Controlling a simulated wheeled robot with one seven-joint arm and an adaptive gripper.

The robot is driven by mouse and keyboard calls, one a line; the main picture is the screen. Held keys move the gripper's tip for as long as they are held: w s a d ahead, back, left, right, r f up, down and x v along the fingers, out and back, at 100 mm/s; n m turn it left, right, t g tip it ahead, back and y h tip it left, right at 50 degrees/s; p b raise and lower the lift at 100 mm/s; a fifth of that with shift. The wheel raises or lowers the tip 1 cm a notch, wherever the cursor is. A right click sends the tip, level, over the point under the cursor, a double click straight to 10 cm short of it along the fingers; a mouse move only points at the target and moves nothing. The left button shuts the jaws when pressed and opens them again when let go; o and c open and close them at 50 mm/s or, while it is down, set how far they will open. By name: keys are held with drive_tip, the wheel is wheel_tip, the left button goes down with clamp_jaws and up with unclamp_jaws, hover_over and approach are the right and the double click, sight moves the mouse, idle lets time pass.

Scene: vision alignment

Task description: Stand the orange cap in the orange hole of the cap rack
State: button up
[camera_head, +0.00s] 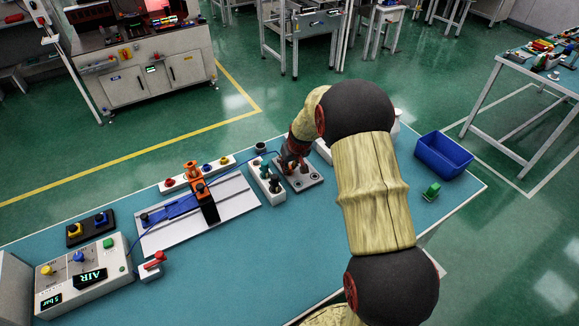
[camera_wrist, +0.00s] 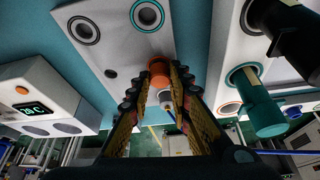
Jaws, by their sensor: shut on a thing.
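My gripper (camera_wrist: 160,84) is shut on the orange cap (camera_wrist: 158,72), which shows between the fingertips in the wrist view. In the head view my gripper (camera_head: 292,163) is low over the grey plate (camera_head: 308,183), and the cap is hard to make out. In the wrist view this pale plate (camera_wrist: 115,42) has a teal-ringed hole and a dark-ringed hole. Beside it is a white rack (camera_wrist: 217,58) holding a teal piece (camera_wrist: 262,105) and a black piece (camera_wrist: 278,22). An orange-brown ring (camera_wrist: 230,108) shows on that rack. Whether the cap touches the plate cannot be told.
A white box with a lit display (camera_wrist: 35,107) stands left in the wrist view. A blue and orange fixture (camera_head: 203,197) is left of the rack.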

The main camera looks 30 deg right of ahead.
drive_tip(key=shift+f+b, duration=0.3)
idle(0.5)
drive_tip(key=o, duration=0.8)
drive_tip(key=shift+o, duration=0.6)
drive_tip(key=o, duration=0.3)
drive_tip(key=shift+r, duration=0.15)
drive_tip(key=shift+r+p, duration=1.95)
drive_tip(key=shift+r, duration=1.45)
